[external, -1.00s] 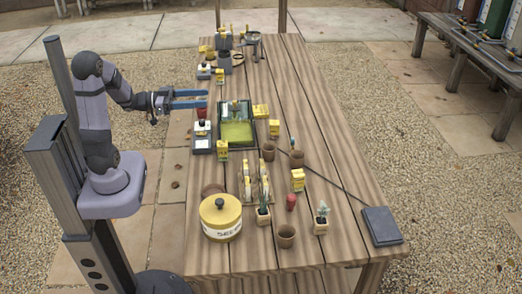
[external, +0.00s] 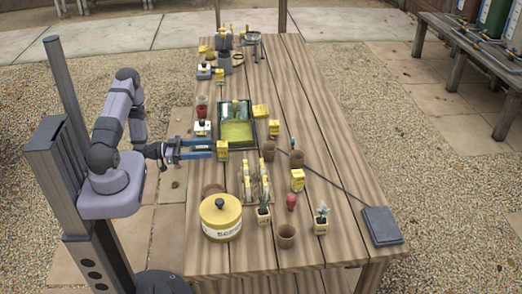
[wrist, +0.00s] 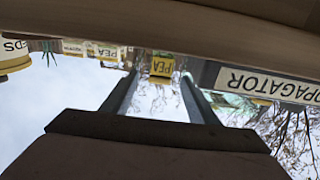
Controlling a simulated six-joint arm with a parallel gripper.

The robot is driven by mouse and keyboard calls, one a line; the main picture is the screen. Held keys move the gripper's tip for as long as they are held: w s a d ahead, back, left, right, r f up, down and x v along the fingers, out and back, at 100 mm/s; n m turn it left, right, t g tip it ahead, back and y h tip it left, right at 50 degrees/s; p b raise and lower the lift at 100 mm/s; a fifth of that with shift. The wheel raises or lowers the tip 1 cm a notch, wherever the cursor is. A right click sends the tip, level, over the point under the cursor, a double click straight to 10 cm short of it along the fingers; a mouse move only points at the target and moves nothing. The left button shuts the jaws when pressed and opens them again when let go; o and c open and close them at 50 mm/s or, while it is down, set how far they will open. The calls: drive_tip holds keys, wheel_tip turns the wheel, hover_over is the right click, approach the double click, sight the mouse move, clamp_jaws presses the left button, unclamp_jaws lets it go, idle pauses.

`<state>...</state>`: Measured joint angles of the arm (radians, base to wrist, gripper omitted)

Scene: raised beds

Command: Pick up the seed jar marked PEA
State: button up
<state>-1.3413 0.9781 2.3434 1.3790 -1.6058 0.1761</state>
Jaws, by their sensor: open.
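The picture in the wrist view is upside down. A small yellow-and-white jar marked PEA (wrist: 162,67) shows there between my fingers, ahead of them. In the external view a yellow jar (external: 222,151) stands on the table just beyond the fingertips, and looks like the same one. My gripper (external: 212,149) is open and empty at the table's left side, low and pointing right. Its two fingers also show in the wrist view (wrist: 160,82). I cannot tell the exact gap to the jar. Another PEA label (wrist: 107,51) shows on a yellow thing farther left in the wrist view.
The green propagator tray (external: 236,132) lies just behind the jar; its label (wrist: 268,84) shows in the wrist view. A yellow seed tin (external: 221,220), a rack of packets (external: 255,188) and brown pots (external: 286,236) stand nearer. A white-topped device (external: 202,130) sits behind the gripper.

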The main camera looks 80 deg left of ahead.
sight(221, 147)
drive_tip(key=shift+f, duration=0.15)
drive_tip(key=shift+w, duration=0.1)
drive_tip(key=shift+w+p, duration=0.3)
drive_tip(key=shift+w, duration=0.7)
drive_tip(key=shift+w+d+r+p, duration=0.15)
drive_tip(key=shift+w+p, duration=0.3)
drive_tip(key=shift+w, duration=0.55)
drive_tip(key=shift+w+a+r+p, duration=0.15)
drive_tip(key=shift+w+p, duration=0.3)
drive_tip(key=shift+w, duration=0.5)
drive_tip(key=shift+w+f, duration=0.1)
drive_tip(key=shift+w, duration=0.5)
drive_tip(key=c, duration=1.2)
